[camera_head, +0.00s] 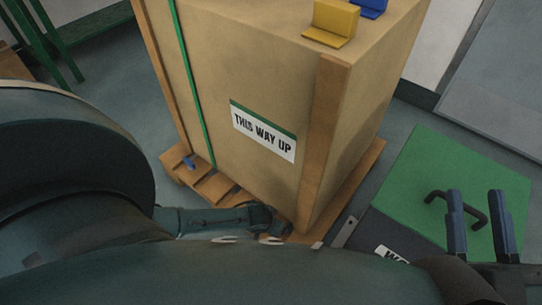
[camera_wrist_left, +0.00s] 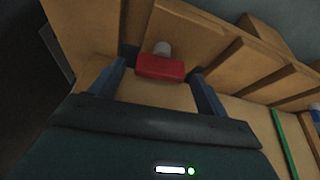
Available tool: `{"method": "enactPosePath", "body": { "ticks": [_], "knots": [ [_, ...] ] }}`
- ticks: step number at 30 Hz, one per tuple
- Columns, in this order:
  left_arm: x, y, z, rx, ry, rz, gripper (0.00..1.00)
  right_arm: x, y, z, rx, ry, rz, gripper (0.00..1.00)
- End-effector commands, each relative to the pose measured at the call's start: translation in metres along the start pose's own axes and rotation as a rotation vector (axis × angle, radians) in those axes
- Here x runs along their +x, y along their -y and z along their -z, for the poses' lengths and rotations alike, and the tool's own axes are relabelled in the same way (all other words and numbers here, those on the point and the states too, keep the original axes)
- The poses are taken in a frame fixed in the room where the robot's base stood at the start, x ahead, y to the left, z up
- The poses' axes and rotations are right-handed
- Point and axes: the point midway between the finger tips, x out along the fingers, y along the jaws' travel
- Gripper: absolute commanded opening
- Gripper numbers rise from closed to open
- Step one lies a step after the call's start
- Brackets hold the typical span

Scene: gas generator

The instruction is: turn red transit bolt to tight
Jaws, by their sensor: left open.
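The red transit bolt (camera_wrist_left: 160,67) shows in the left wrist view as a red block on a pale grey shank, beside the crate's wooden base boards. My left gripper (camera_wrist_left: 157,73) is open, with one blue finger on each side of the red block. A gap shows between each finger and the block, so I see no grip. In the head view the red bolt is hidden, and my left arm reaches low towards the crate's front base. My right gripper (camera_head: 480,203) is open and empty in the head view, at the right over the green box.
A wooden crate (camera_head: 225,65) with a "THIS WAY UP" label stands on a pallet (camera_head: 215,187). A blue piece (camera_head: 188,162) sits at its left base. Yellow (camera_head: 332,22) and blue brackets are on top. A green-lidded box (camera_head: 470,180) with a black handle is at right.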

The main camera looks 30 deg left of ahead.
Motion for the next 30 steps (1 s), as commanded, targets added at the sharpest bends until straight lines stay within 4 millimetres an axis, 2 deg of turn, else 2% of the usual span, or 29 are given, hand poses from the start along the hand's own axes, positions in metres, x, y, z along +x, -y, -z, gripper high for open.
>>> {"method": "enactPosePath", "body": {
  "ticks": [10, 26, 30],
  "knots": [
    [0.0015, -0.0006, -0.0005, 0.000, 0.000, 0.000, 0.76, 0.0015, -0.0010, 0.0028, -0.010, -0.017, 0.002, 0.36],
    [0.0016, -0.0006, -0.0008, 0.000, 0.000, 0.000, 0.32, 0.0015, -0.0011, 0.0026, -0.010, -0.017, 0.002, 0.36],
    [0.0006, -0.0003, -0.0004, 0.025, 0.001, -0.011, 0.32, 0.0026, -0.0015, 0.0050, -0.009, -0.015, 0.002, 0.36]
  ]
}}
